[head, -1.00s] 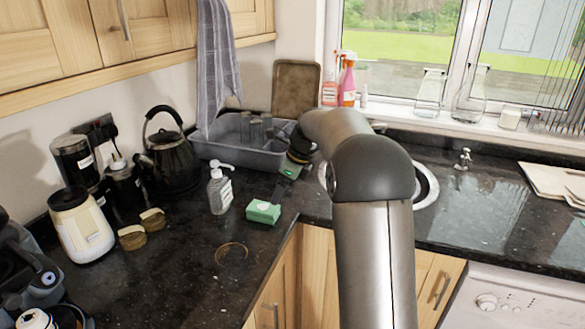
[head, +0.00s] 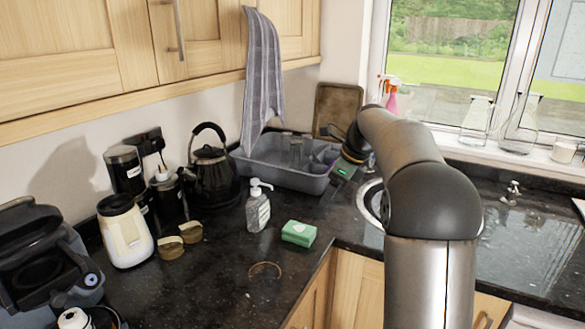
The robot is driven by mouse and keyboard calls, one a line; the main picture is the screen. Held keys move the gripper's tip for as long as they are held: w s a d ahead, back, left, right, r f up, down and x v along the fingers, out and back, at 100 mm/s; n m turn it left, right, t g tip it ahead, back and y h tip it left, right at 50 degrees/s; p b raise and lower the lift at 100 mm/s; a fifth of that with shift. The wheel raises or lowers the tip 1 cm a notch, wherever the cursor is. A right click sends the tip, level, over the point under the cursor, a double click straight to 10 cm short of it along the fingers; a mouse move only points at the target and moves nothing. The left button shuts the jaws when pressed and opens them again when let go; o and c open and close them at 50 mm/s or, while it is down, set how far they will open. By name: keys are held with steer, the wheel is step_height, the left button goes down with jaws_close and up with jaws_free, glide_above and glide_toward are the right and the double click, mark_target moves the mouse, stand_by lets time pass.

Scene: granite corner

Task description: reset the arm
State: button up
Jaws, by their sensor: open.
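My arm reaches up from the bottom right of the head view and bends left over the counter corner. My gripper (head: 334,190) is at its end, beside the right end of the grey dish tub and above the dark counter. The fingers are small and dark against the worktop. I see nothing held between them. The arm partly covers the round sink and the window sill.
A black kettle (head: 211,170), white canister (head: 126,232) and dark appliance (head: 45,260) stand left. Wall cupboards (head: 120,50) overhang the left counter. The right worktop looks mostly clear.

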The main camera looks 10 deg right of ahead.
steer(key=s+a+f+n+g+h, duration=0.1)
steer(key=s+a+f+n, duration=0.1)
steer(key=s+a+n, duration=0.55)
steer(key=s+a+f+n+g+h, duration=0.15)
steer(key=s+n, duration=0.35)
steer(key=s, duration=0.5)
steer(key=s+a+f+n, duration=0.1)
steer(key=s+f+n, duration=0.4)
steer(key=s+n, duration=0.2)
steer(key=s+a+f+n, duration=0.2)
steer(key=s+f+n, duration=0.3)
steer(key=s, duration=0.7)
steer(key=shift+n+h, duration=0.35)
steer(key=shift+n, duration=0.5)
